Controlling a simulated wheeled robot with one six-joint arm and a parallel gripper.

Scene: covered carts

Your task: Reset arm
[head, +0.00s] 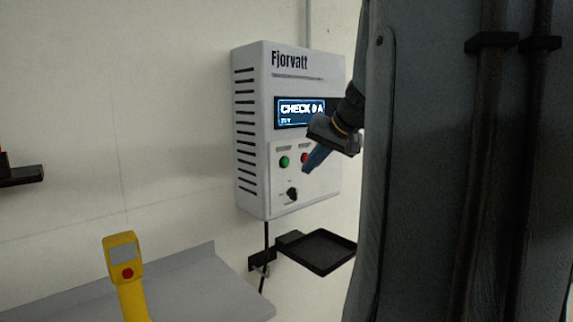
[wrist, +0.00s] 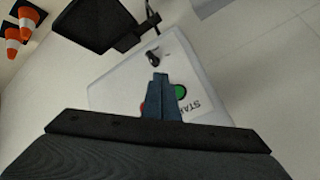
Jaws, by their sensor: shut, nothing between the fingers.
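My gripper (head: 308,167) is shut and empty, its blue-grey fingers pressed together in front of the white Fjorvatt control box (head: 252,135) on the wall. In the head view its tip is beside the red button (head: 304,158), partly covering it. The green button (head: 284,161) is to the left and the black knob (head: 292,194) below. The lit display (head: 297,111) reads "CHECK 0 A". In the wrist view the fingers (wrist: 160,76) point towards the box, with the green button (wrist: 181,92) beside them and the red one mostly hidden. I cannot tell whether the tip touches the box.
A black tray (head: 318,268) is mounted on the wall below the box. A yellow handheld device (head: 123,270) stands by a grey shelf (head: 215,300). Orange-white cones (wrist: 27,14) show in the wrist view. My own column fills the right of the head view.

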